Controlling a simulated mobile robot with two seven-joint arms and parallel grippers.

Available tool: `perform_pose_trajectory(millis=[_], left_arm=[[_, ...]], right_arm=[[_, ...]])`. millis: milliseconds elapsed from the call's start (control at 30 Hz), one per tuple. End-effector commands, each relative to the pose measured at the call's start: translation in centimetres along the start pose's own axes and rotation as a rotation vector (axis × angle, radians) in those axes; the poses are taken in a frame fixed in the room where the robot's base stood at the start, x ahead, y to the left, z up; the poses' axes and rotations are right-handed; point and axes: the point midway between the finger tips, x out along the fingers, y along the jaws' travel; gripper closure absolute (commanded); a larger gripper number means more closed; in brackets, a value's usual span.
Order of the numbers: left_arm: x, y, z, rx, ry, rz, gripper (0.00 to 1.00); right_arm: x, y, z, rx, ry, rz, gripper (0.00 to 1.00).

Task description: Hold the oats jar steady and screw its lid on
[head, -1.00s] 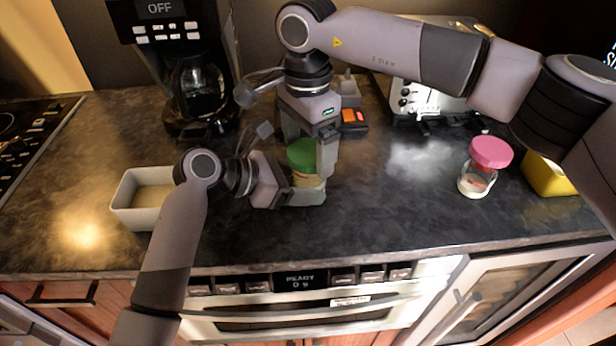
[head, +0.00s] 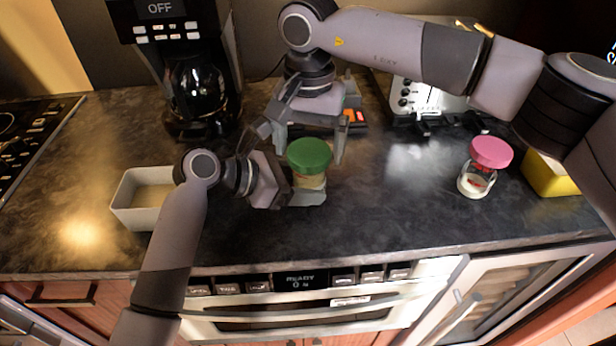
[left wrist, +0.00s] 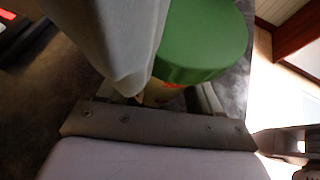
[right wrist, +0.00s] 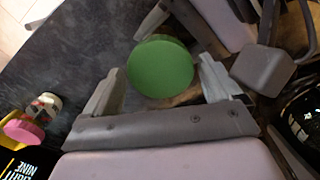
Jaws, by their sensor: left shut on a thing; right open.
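The oats jar (head: 309,182) stands upright on the dark counter, with its green lid (head: 309,154) on top. The lid also shows in the left wrist view (left wrist: 203,40) and the right wrist view (right wrist: 160,67). My left gripper (head: 306,196) is shut around the jar's body, low down, from the left. My right gripper (head: 308,145) is open above and behind the lid, its fingers spread apart. In the right wrist view the lid sits between and beyond the open fingers with gaps on both sides. Whether the lid is fully seated cannot be told.
A pink-lidded jar (head: 476,178) and a yellow box (head: 548,177) stand at the right. A white container (head: 128,210) is at the left. A coffee maker (head: 180,75) and a toaster (head: 408,100) stand at the back. The counter between the jars is clear.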

Motion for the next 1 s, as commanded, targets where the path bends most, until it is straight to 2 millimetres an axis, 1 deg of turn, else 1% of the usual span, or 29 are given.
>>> perform_pose_trajectory(millis=[33,100,367,600,700,967,1000], left_arm=[[0.0,0.06,0.07,-0.003,-0.001,0.002,0.9],[0.01,0.06,0.07,-0.004,-0.001,0.002,0.9],[0.02,0.13,0.08,-0.008,0.0,0.004,0.9],[0.08,0.05,0.15,-0.005,-0.001,0.002,0.9],[0.1,0.01,0.16,-0.004,-0.001,0.001,0.9],[0.13,-0.03,0.17,-0.004,0.0,0.0,0.9],[0.14,-0.04,0.17,-0.004,0.0,0.0,0.9]], right_arm=[[0.02,-0.23,0.44,-0.066,-0.007,-0.001,0.08],[0.03,-0.28,0.53,-0.133,-0.008,-0.002,0.08],[0.06,-0.48,0.89,-0.261,-0.013,-0.004,0.08],[0.06,-0.51,0.88,-0.516,-0.011,-0.007,0.08],[0.05,-0.53,0.88,-0.586,-0.011,-0.009,0.08],[0.04,-0.55,0.88,-0.616,-0.01,-0.01,0.08],[0.03,-0.55,0.88,-0.615,-0.01,-0.01,0.28]])
